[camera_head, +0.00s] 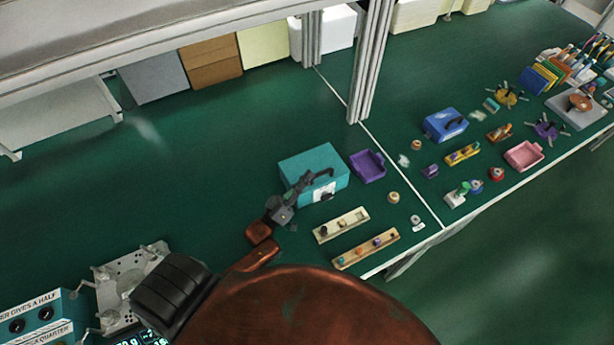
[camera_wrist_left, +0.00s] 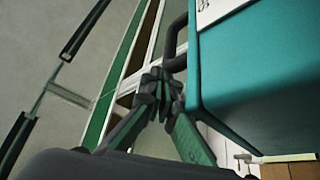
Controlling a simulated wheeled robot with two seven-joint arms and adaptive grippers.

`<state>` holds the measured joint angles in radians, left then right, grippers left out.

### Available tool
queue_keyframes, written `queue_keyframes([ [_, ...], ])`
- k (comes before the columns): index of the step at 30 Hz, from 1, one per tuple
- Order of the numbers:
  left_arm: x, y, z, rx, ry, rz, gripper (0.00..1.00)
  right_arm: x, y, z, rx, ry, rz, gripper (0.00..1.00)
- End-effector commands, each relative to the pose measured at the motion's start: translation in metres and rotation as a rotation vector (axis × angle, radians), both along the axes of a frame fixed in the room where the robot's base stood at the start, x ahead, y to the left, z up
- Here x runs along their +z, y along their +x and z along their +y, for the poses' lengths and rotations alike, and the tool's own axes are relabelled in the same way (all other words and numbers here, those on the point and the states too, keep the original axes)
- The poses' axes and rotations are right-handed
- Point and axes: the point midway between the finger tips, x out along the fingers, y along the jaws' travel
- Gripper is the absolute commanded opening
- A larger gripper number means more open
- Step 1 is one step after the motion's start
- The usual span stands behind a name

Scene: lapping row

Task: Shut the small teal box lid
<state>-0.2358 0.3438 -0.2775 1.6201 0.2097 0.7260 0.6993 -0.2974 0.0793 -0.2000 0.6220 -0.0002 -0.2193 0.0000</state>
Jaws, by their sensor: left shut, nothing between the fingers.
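The small teal box (camera_head: 312,163) stands on the green bench in the head view, with a white label and a dark handle on its near side. Its lid looks down on the box; whether it is fully closed I cannot tell. In the left wrist view the teal box (camera_wrist_left: 262,75) fills the right side, with the dark handle (camera_wrist_left: 172,45) at its edge. My left gripper (camera_head: 309,181) is shut and empty at the box's near side, partly covering it. In the wrist view its fingertips (camera_wrist_left: 160,82) meet close to the handle; contact is unclear. My right gripper is not in view.
A purple tray (camera_head: 368,167) stands just right of the box. Two strips with small parts, one cream (camera_head: 341,225) and one tan (camera_head: 366,249), lie in front. A metal post (camera_head: 370,65) rises behind. The bench left of the box is clear.

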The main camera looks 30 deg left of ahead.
Motion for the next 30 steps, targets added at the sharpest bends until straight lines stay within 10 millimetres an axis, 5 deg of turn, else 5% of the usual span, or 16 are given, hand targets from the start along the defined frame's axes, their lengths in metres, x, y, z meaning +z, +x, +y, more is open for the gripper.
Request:
queue_keyframes([
  [14,-0.003,-0.001,-0.002,-0.003,0.001,0.013,0.0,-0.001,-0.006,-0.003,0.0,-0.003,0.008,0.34],
  [30,0.088,-0.001,0.0,0.0,0.0,0.0,0.0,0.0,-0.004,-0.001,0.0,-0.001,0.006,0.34],
])
